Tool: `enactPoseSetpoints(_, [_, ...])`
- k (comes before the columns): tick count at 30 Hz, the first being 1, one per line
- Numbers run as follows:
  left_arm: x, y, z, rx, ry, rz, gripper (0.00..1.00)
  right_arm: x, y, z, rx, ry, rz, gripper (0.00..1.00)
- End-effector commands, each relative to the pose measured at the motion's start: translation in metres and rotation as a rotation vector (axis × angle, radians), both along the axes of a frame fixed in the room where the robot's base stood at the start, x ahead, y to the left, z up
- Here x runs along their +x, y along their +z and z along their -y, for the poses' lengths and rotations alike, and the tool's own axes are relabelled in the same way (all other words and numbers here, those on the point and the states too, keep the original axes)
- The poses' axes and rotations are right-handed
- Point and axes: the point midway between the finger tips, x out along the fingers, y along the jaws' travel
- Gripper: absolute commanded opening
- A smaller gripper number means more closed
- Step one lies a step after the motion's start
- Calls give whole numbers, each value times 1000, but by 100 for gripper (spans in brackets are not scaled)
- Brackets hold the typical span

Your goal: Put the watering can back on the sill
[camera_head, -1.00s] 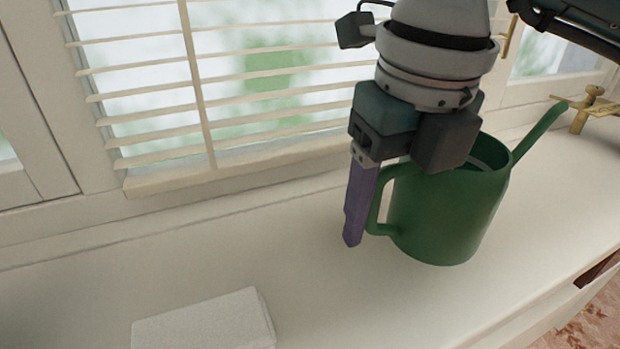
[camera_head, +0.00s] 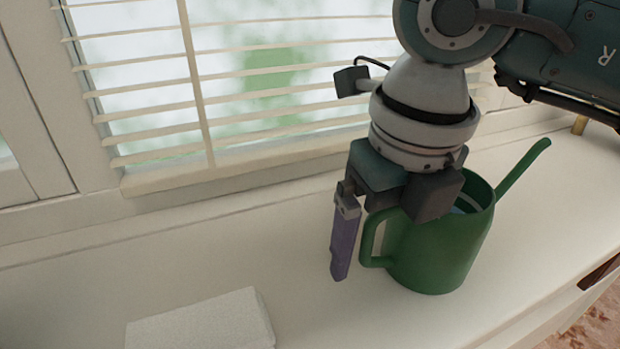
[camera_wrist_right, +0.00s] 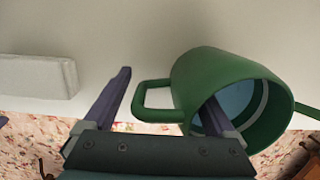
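The green watering can (camera_head: 445,255) appears to stand upright on the white sill (camera_head: 310,310), its spout pointing to the upper right. Its handle faces left, and its inside looks bluish. My right gripper (camera_head: 388,250) comes down over the can's handle side. One purple finger is outside, left of the handle, with a gap between them. In the right wrist view, my right gripper (camera_wrist_right: 168,86) is spread, with its other finger inside the mouth of the watering can (camera_wrist_right: 210,75). The handle and can wall lie between the fingers. My left gripper is not in view.
A white block (camera_head: 205,325) lies on the sill at the lower left; it also shows in the right wrist view (camera_wrist_right: 36,76). The window blind (camera_head: 240,85) is behind. The sill's front edge runs along the lower right. The sill between block and can is clear.

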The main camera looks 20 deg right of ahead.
Motion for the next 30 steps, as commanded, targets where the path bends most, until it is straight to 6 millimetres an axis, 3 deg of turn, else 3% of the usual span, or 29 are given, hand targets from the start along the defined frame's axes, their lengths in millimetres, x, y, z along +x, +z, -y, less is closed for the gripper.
enactPoseSetpoints(11, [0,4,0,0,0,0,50,0,10,0,0,0,3,93])
enactPoseSetpoints(24, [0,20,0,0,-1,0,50,-11,101,1,0,1,4,93])
enactPoseSetpoints(30, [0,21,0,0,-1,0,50,-14,120,1,0,0,1,93])
